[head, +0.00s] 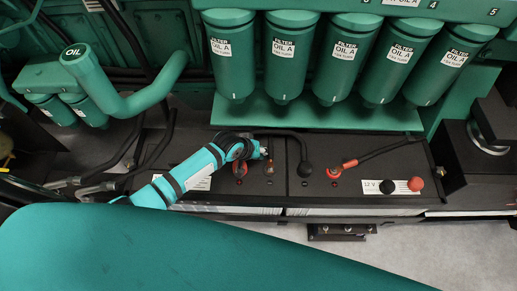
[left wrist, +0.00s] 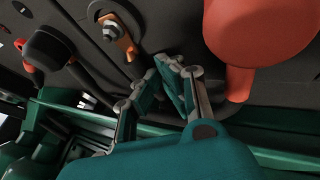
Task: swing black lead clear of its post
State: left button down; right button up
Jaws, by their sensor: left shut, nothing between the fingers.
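The black lead (head: 290,136) curves over the dark battery top in the head view, and its round black end (head: 305,169) sits on the right-hand battery. In the left wrist view a black cap (left wrist: 50,45), which looks like that end, is at the upper left. Whether it is seated on its post cannot be seen. My left gripper (head: 262,151) is just left of the black end, close over the battery tops. In the left wrist view its fingers (left wrist: 165,85) are together and empty, apart from the cap. My right gripper is in neither view.
A black knob (head: 387,186) and red knob (head: 415,183) stand near the 12 V label. An orange lug (left wrist: 122,40) and a large red cover (left wrist: 260,35) flank my fingers. Green oil filters (head: 288,60) hang behind.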

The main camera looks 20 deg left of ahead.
aim_at(272, 154)
pick_arm(q)
jog(key=d, duration=0.1)
jog(key=d+p, duration=0.1)
jog(key=d, duration=0.1)
jog(key=shift+w+d+r+n, duration=0.1)
jog(key=shift+d+r+n, duration=0.1)
jog(key=shift+n, duration=0.1)
jog(key=shift+w+f, duration=0.1)
jog(key=shift+f, duration=0.05)
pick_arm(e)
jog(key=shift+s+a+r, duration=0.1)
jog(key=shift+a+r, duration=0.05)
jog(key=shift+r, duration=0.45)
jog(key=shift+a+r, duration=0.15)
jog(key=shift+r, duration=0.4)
pick_arm(q)
jog(key=shift+p, duration=0.3)
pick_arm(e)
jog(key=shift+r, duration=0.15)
